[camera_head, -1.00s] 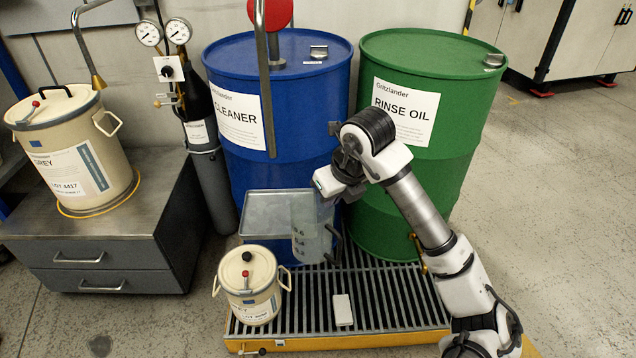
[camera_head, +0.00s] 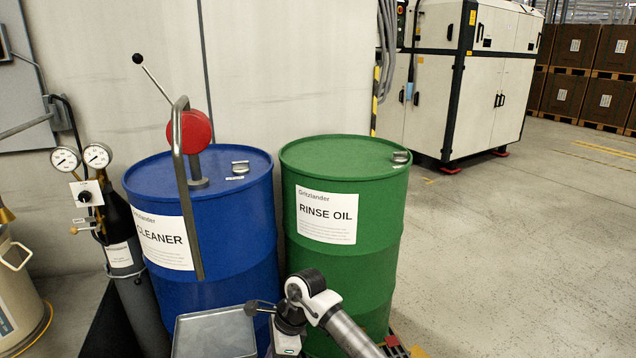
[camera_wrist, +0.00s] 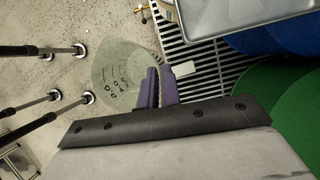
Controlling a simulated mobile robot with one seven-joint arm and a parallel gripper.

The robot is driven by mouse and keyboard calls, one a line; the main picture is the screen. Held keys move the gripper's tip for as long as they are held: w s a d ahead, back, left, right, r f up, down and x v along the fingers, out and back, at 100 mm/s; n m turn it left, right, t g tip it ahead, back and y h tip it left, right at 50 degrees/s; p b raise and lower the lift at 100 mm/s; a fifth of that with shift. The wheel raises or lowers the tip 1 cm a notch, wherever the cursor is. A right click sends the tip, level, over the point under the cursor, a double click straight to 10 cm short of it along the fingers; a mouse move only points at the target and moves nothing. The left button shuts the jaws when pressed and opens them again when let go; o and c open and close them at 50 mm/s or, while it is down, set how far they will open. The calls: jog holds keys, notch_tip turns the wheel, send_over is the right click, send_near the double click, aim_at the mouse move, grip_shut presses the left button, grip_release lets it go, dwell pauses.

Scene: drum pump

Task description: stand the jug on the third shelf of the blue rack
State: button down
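The jug (camera_wrist: 122,75) is a clear, faintly tinted vessel with dark markings, seen in the wrist view left of the fingers. My gripper (camera_wrist: 156,86) has its two purple fingertips close together at the jug's side, shut on it, apparently at the handle; the handle itself is mostly hidden. The jug is above the floor and the edge of the grating. In the head view my wrist (camera_head: 290,322) is at the bottom edge, in front of the drums, and the fingers and jug are out of frame. The blue rack is not in view.
The blue CLEANER drum (camera_head: 235,245) with its pump and the green RINSE OIL drum (camera_head: 370,230) stand close behind my arm. A metal tray (camera_head: 215,335) is left of my wrist. A gas cylinder (camera_head: 135,280) stands further left. Open floor (camera_head: 520,250) lies to the right.

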jog(key=d+f+n+g, duration=0.1)
jog(key=f+n, duration=0.1)
jog(key=f, duration=0.1)
jog(key=s+d+f+n+h+p, duration=0.1)
jog(key=f+n, duration=0.2)
jog(key=f, duration=0.1)
jog(key=d+f+n+g, duration=0.1)
jog(key=f+n, duration=0.1)
jog(key=f, duration=0.2)
jog(key=shift+s+f+n+g+h, duration=0.15)
jog(key=shift+n+g+h, duration=0.15)
jog(key=s+d+f+n+h+p, duration=0.1)
jog(key=s+d+f+n+h, duration=0.1)
jog(key=d+f+n, duration=0.5)
notch_tip(320, 180, down, 4)
jog(key=shift+s+d+f+n+g+h, duration=0.15)
jog(key=shift+s+n+g+h, duration=0.3)
jog(key=shift+s, duration=0.45)
